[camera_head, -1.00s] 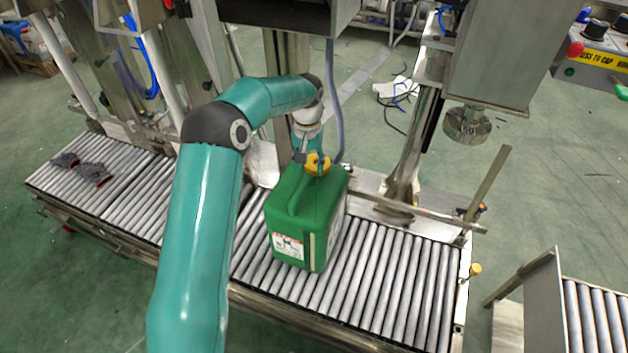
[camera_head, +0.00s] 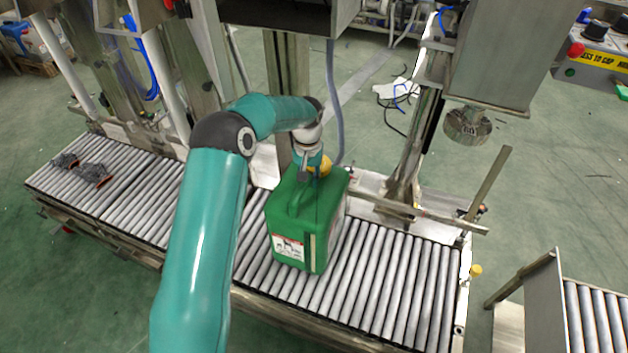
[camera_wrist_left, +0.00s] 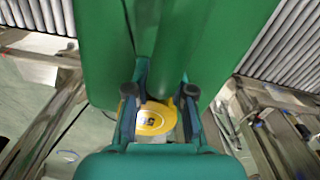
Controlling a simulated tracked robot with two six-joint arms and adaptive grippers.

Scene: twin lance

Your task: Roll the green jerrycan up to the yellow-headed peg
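The green jerrycan (camera_head: 292,222) stands upright on the rollers, with a label on its front, a moulded handle on top and a yellow cap (camera_head: 325,166) at its far top. My left gripper (camera_head: 304,174) is down at the jerrycan's top, near the handle and cap. In the left wrist view my left gripper (camera_wrist_left: 160,92) has its two fingers apart, with green handle (camera_wrist_left: 163,50) and the yellow cap (camera_wrist_left: 155,119) showing between them. Whether the fingers touch the jerrycan cannot be told. The yellow-headed peg (camera_head: 475,270) is at the conveyor's right end. My right gripper is out of view.
The roller conveyor (camera_head: 400,285) is clear between the jerrycan and its right end. A metal guide rail (camera_head: 430,214) runs along the far side. Dark gloves (camera_head: 82,168) lie on the left rollers. A capping head (camera_head: 467,125) hangs above the right end.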

